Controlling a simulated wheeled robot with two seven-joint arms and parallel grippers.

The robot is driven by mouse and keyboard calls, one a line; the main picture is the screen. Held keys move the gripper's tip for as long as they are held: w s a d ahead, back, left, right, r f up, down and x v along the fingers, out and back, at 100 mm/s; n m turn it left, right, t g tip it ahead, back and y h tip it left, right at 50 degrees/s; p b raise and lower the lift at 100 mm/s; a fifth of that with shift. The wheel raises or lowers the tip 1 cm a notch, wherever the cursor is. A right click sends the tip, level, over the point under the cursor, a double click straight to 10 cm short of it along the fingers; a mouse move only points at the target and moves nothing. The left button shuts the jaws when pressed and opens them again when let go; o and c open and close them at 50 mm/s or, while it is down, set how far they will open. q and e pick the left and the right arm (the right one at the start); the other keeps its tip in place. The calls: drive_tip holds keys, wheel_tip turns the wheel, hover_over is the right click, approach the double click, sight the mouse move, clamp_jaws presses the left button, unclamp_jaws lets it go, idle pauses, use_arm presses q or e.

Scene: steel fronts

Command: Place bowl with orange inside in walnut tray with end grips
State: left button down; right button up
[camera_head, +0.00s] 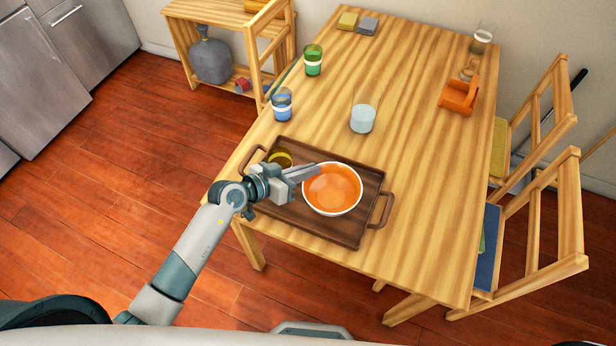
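The bowl (333,190) is pale outside with an orange inside, and it looks empty. It is upright over the right part of the dark walnut tray (325,229), within its edges. I cannot tell whether it rests on the tray floor or is just above it. The tray lies near the table's front edge, with an end grip (381,211) at the right and another at the left. My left gripper (312,171) reaches in from the left, its fingers at the bowl's left rim. Whether they are closed on the rim is unclear. My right gripper is out of view.
A yellowish cup (280,158) is in the tray's left part, partly behind my gripper. A blue glass (282,104), green glass (313,60) and clear glass (363,118) stand behind. An orange object (459,96) is at right. The table's right front is clear.

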use_arm(q)
drive_tip(key=shift+f, duration=1.85)
drive_tip(key=shift+f, duration=0.1)
drive_tip(key=c, duration=2)
unclamp_jaws()
drive_tip(key=v, duration=1.2)
drive_tip(key=shift+a+b, duration=0.1)
drive_tip(key=shift+b, duration=0.25)
